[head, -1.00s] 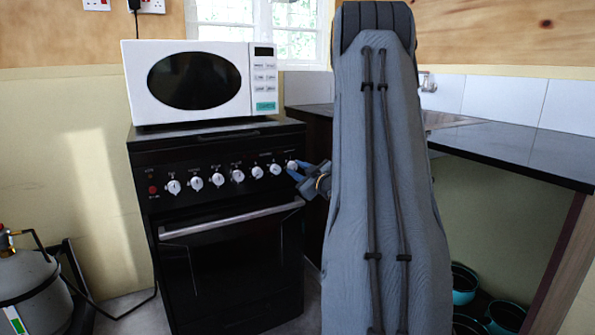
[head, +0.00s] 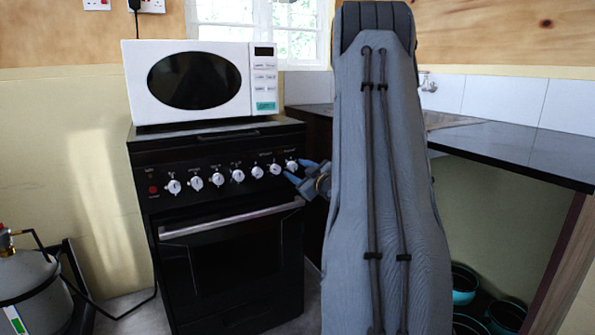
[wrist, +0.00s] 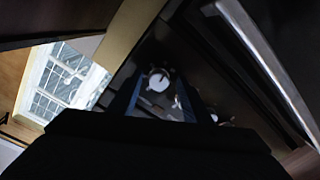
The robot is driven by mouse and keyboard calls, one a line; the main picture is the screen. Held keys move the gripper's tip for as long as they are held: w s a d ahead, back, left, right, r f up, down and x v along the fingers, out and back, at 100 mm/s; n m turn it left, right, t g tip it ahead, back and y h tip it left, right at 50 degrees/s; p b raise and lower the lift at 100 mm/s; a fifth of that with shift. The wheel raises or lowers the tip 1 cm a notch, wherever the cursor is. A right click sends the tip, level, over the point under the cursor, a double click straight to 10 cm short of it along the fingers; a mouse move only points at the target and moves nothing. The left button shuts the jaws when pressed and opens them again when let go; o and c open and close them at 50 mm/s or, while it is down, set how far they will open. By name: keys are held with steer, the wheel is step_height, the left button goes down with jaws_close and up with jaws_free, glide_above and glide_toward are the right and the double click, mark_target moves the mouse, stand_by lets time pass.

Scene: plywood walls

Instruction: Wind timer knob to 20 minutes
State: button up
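The black cooker (head: 220,240) has a row of white knobs on its front panel. The rightmost knob (head: 291,165) is nearest my gripper; the labels and its pointer setting are too small to read, so I cannot confirm which is the timer. My gripper (head: 301,171) is just right of this knob, with its blue fingers spread and nothing visibly clamped. In the wrist view, a white knob (wrist: 158,81) shows between and beyond the two open fingers (wrist: 157,97). Whether a finger touches the knob is unclear.
A white microwave (head: 190,80) stands on the cooker. The oven handle (head: 230,218) runs below the knobs. A dark worktop (head: 520,145) is at the right, with teal pots (head: 464,284) beneath. A gas cylinder (head: 30,285) stands at the left.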

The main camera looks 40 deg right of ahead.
steer(key=shift+s+r, duration=0.1)
steer(key=p+v, duration=0.1)
steer(key=v, duration=0.6)
steer(key=shift+s, duration=0.3)
steer(key=shift+a, duration=0.1)
steer(key=w+m, duration=0.2)
steer(key=w+d+m+h, duration=0.1)
steer(key=w+m, duration=0.5)
steer(key=shift+w+d, duration=0.1)
steer(key=shift+d, duration=0.1)
stand_by(0.4)
